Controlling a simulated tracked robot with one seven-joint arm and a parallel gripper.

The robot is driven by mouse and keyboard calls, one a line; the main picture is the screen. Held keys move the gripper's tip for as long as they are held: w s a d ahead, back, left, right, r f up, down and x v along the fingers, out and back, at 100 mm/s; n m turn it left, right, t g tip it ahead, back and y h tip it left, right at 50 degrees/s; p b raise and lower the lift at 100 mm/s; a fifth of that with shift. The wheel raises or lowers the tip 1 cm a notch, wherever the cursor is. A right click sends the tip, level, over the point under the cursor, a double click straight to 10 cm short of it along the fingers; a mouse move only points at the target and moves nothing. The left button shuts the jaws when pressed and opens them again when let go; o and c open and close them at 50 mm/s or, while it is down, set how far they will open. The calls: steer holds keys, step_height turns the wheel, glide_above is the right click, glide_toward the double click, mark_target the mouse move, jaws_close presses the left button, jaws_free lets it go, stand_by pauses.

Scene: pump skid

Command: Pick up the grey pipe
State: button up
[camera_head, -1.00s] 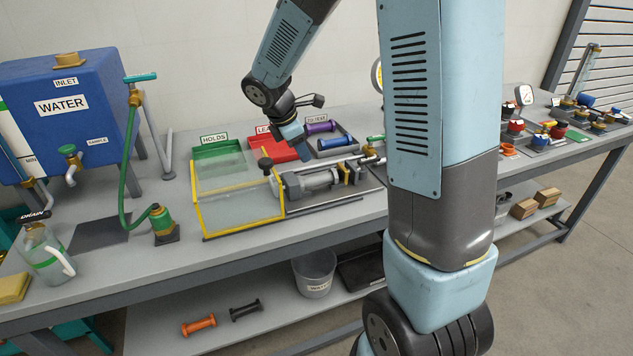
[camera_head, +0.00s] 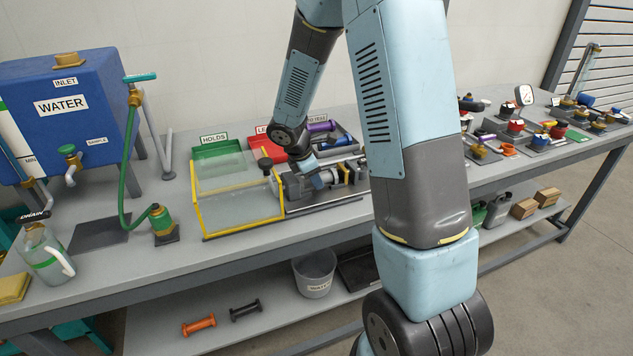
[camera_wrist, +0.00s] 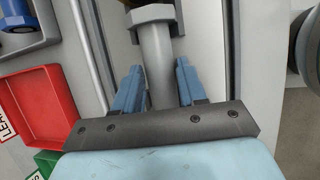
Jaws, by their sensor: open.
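The grey pipe (camera_wrist: 157,55) runs up the middle of the wrist view, with a hexagonal nut (camera_wrist: 153,14) at its top end. My gripper (camera_wrist: 160,75) is open, with one blue finger on each side of the pipe and a gap showing beside it. I cannot tell whether either finger touches it. In the head view my gripper (camera_head: 318,181) is low over the pump fixture on the bench, and it and my arm hide most of the pipe. The near end of the pipe is hidden behind the gripper body in the wrist view.
A clear yellow-edged guard (camera_head: 238,208) stands left of the pipe. Behind it are a green tray (camera_head: 217,150) and a red tray (camera_head: 268,148), also in the wrist view (camera_wrist: 38,108). A purple-handled part (camera_head: 319,126) lies behind my gripper. A thin rod (camera_wrist: 88,50) runs beside the pipe.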

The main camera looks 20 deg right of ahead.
steer(key=shift+w+d+f, duration=0.1)
steer(key=shift+d+f, duration=0.05)
steer(key=shift+f, duration=0.25)
jaws_close()
